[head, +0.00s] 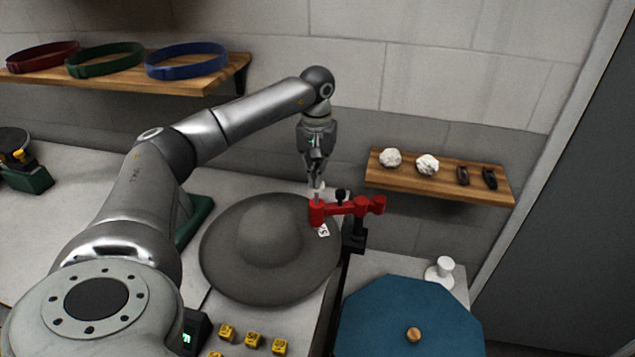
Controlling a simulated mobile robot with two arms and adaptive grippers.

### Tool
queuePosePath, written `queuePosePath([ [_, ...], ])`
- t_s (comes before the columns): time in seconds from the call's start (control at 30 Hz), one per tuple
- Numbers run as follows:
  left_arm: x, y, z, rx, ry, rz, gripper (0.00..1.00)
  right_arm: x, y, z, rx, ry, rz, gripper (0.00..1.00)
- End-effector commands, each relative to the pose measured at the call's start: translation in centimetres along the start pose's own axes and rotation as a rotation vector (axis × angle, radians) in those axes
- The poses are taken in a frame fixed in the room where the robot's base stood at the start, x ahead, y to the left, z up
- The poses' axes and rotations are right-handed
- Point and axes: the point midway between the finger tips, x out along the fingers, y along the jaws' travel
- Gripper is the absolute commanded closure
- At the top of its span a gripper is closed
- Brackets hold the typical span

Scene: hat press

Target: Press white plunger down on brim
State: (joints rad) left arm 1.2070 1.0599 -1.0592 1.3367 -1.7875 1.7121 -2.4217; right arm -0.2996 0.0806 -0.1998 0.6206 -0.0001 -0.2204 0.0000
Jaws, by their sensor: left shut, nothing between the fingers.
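A grey wide-brimmed hat (265,232) lies brim-down on the counter. A red arm (350,208) on a black post reaches over the right edge of the brim. A small white piece (317,191), perhaps the plunger top, shows at the red arm's left end, right under my left gripper (316,180). The gripper points down with its fingers shut and nothing between them. It is at or just above the white piece; I cannot tell if they touch. The underside of the red arm's left end is hidden. My right gripper is not in view.
A small white pedestal-shaped object (440,271) stands at right behind a blue octagonal lid (409,322) with a wooden knob. Yellow blocks (253,339) lie in front of the hat. A wooden shelf (440,184) holds small items. Another shelf (205,84) holds coloured bands.

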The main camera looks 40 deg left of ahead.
Motion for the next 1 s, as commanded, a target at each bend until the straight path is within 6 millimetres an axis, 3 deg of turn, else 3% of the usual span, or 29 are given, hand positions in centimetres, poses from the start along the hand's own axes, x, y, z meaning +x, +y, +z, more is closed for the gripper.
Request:
queuePosePath([
  [1.0,3.3,0.0,0.1,0.001,-0.003,-0.001,1.00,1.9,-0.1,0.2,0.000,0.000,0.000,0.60],
])
